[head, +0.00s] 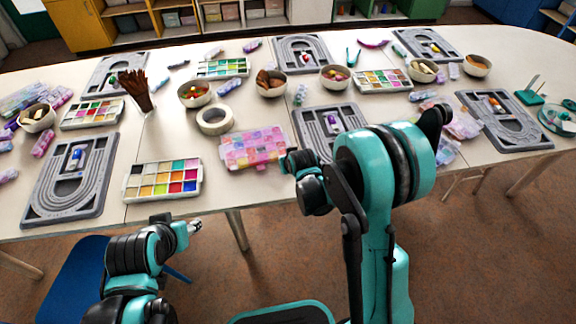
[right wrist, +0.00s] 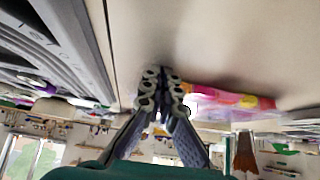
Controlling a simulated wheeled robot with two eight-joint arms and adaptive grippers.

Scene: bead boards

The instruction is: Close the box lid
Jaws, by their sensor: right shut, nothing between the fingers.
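A translucent pink box (head: 253,148) with colourful compartments sits near the table's front edge in the head view. I cannot make out clearly how its lid stands. Its pink side (right wrist: 235,99) also shows in the right wrist view, just right of the fingertips. My right gripper (right wrist: 162,84) is shut and empty, close to the box; I cannot tell whether it touches. In the head view my right wrist is at the box's right edge and the fingers are hard to make out. My left gripper (head: 194,226) hangs in front of the table edge, away from the box.
A paint-like colour tray (head: 128,191) lies left of the box. Bowls and more boards crowd the table (head: 226,181).

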